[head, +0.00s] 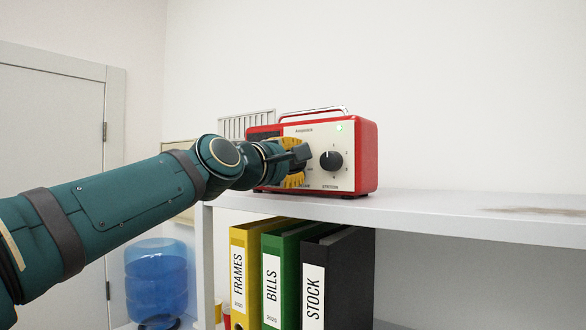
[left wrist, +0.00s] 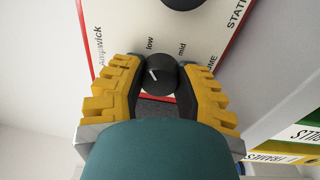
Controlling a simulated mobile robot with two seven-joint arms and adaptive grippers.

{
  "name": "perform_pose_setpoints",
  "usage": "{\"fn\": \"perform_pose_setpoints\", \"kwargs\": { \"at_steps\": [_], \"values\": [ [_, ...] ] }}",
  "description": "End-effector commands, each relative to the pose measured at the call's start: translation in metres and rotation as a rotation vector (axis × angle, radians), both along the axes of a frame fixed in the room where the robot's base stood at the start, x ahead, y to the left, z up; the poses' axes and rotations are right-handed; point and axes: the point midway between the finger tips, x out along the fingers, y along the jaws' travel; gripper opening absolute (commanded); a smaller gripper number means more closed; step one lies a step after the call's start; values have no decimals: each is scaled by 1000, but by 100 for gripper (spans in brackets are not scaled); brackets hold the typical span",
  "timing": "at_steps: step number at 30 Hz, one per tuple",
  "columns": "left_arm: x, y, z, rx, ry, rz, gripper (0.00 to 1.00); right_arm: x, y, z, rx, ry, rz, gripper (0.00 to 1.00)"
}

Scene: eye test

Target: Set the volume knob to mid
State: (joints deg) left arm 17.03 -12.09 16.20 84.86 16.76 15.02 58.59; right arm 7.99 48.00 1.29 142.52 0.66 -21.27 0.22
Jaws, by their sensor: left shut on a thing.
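A red radio (head: 367,150) with a cream front stands on the shelf. My left gripper (head: 299,160) is at the left part of its front and hides the volume knob in the head view. In the left wrist view the black volume knob (left wrist: 160,76) sits between the fingers of my left gripper (left wrist: 159,85), which are shut on it. Its white mark lies on the left side of its face, nearer "low" (left wrist: 150,44) than "mid" (left wrist: 182,49). The word below the knob is partly hidden, with "ME" showing. My right gripper is in neither view.
A second black knob, for station (head: 331,161), is right of my gripper. The white shelf (head: 430,206) is clear to the right, with a brown stain. Yellow, green and black binders (head: 344,270) stand below. A blue water bottle (head: 156,279) is at lower left.

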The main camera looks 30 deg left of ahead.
Motion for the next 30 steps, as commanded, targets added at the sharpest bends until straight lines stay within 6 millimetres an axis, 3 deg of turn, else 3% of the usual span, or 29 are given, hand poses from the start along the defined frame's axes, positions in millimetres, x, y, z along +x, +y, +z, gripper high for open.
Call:
{"fn": "perform_pose_setpoints", "kwargs": {
  "at_steps": [30],
  "values": [
    [1,0,-3,922,-69,-4,0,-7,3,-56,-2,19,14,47]
  ]
}}
